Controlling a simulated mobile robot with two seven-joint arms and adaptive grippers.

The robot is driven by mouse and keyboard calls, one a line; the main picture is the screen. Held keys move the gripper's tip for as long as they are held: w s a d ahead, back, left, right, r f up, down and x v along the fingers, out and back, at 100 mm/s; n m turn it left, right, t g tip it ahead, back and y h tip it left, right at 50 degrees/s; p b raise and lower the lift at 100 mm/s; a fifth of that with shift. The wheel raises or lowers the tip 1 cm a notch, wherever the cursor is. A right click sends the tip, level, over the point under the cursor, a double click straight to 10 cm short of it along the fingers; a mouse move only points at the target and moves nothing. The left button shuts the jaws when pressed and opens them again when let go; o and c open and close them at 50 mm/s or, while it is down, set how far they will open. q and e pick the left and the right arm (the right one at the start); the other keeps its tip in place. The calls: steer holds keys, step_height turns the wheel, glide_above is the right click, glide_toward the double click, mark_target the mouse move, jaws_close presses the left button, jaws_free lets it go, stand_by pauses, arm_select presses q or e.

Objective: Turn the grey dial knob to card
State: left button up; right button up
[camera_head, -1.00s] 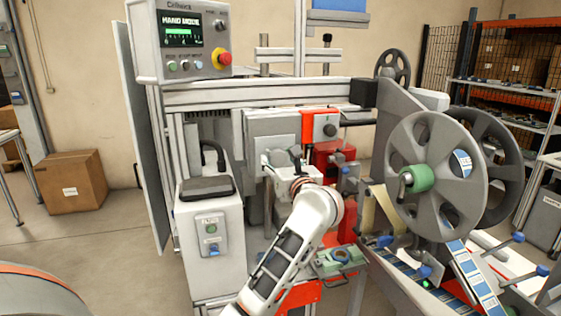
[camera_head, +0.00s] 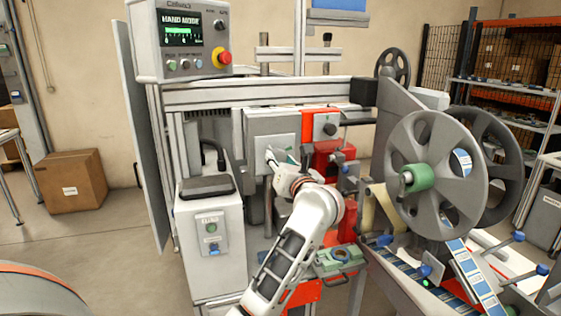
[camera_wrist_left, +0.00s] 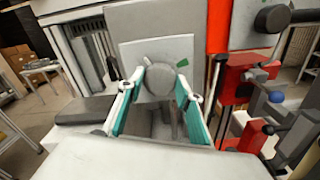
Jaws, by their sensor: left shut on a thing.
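The grey dial knob (camera_wrist_left: 158,82) is a round disc on a light grey plate on the machine's front, seen in the left wrist view. A small green mark shows on the plate at its upper right; no lettering is readable, so I cannot tell the setting. My left gripper (camera_wrist_left: 163,78) has its teal-padded fingers on both sides of the knob, shut on it. In the head view my left gripper (camera_head: 281,156) is at the grey box on the machine's front, and it hides the knob. My right gripper is not in view.
An orange panel with a dark knob (camera_head: 326,129) is right of the grey box. Red machine parts (camera_head: 327,160) stand close to my gripper's right. A grey cabinet (camera_head: 205,240) stands left, and large tape reels (camera_head: 436,150) stand right. A control panel (camera_head: 180,40) is above.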

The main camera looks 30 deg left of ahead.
arm_select(q)
steer(key=m, duration=0.4)
steer(key=shift+m, duration=0.3)
steer(key=m, duration=0.5)
steer(key=shift+w+d+f, duration=0.1)
steer(key=m, duration=0.5)
steer(key=shift+m, duration=0.4)
steer(key=m, duration=0.4)
steer(key=shift+f+m, duration=0.15)
steer(key=shift+m, duration=0.15)
steer(key=o, duration=1.1)
